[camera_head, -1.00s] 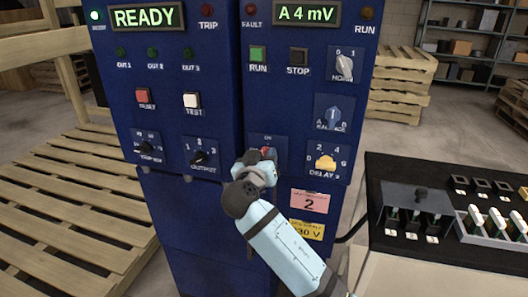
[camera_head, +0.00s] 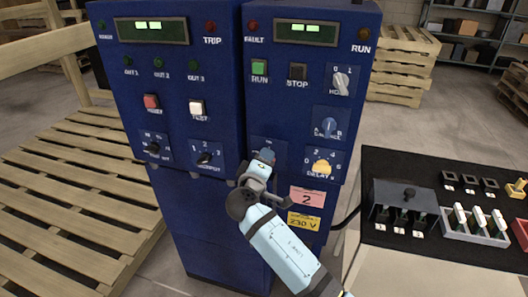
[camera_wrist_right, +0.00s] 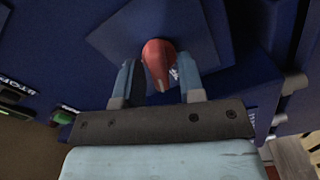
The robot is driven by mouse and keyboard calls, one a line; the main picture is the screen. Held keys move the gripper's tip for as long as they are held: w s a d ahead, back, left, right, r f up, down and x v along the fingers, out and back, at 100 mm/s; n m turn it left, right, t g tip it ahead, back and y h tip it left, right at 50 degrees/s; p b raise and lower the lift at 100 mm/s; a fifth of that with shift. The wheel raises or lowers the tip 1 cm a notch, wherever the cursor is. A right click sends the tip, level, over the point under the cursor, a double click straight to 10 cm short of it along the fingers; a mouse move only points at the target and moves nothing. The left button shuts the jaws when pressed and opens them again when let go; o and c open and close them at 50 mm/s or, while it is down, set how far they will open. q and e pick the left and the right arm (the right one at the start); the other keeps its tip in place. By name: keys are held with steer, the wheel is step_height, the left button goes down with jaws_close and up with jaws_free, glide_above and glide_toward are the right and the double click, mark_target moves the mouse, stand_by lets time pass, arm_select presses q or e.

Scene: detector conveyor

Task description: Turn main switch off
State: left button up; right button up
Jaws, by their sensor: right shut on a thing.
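The main switch (camera_wrist_right: 157,58) is a red knob on a blue square plate on the cabinet front, seen in the right wrist view with its narrow end toward my gripper's palm. My right gripper (camera_wrist_right: 157,78) is shut on it, one finger on each side. In the head view, my right gripper (camera_head: 264,160) is at the lower middle of the blue cabinet (camera_head: 215,225) and mostly hides the switch. The left display (camera_head: 152,30) and right display (camera_head: 306,32) show only small lit blocks, with no words. My left gripper is out of view.
Other controls surround the switch, including the yellow delay knob (camera_head: 321,167) and the output knob (camera_head: 205,158). A black-topped bench (camera_head: 445,262) with a switch box and trays stands at right. Wooden pallets (camera_head: 75,205) lie at left.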

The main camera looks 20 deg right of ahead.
steer(key=shift+r+n+p, duration=0.25)
steer(key=shift+n+p, duration=0.7)
steer(key=shift+n, duration=0.25)
steer(key=shift+f+n+p, duration=0.1)
steer(key=shift+n+p, duration=0.45)
steer(key=shift+n, duration=0.15)
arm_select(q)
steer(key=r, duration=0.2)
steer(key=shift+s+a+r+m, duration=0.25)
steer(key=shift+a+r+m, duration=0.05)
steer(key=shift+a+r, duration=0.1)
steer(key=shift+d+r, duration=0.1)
arm_select(e)
steer(key=shift+f+n, duration=0.1)
steer(key=shift+n, duration=0.2)
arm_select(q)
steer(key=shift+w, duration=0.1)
arm_select(e)
steer(key=o, duration=0.6)
steer(key=shift+w+f, duration=0.1)
steer(key=shift+c, duration=0.2)
